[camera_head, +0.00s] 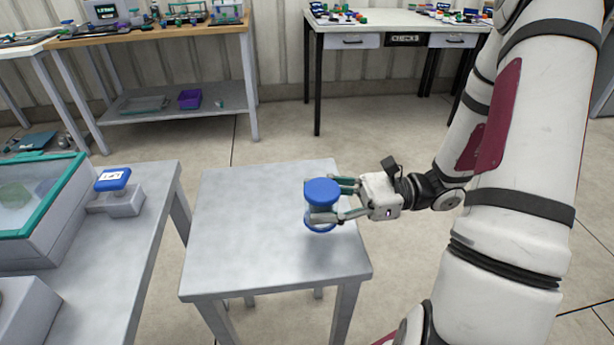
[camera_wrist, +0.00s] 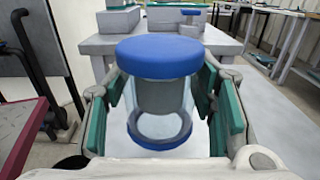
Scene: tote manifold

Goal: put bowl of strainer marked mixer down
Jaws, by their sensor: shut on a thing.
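The strainer bowl (camera_head: 322,191) has a blue top and a blue lower rim. In the wrist view the bowl (camera_wrist: 160,56) stands upright between the fingers, with a grey, see-through body between its blue ends. My gripper (camera_head: 336,200) is shut on the bowl's middle from the right. The bowl is over the small grey table (camera_head: 235,240), towards its right side. I cannot tell whether its base touches the tabletop. No mixer marking on the bowl is readable in these views.
A second grey table (camera_head: 150,200) at left bears a teal-edged clear box (camera_head: 40,205) and a blue-topped block (camera_head: 113,179). A gap separates the two tables. The small table's left and front are bare. A wooden bench (camera_head: 150,37) and a white CHECKS table (camera_head: 400,28) stand behind.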

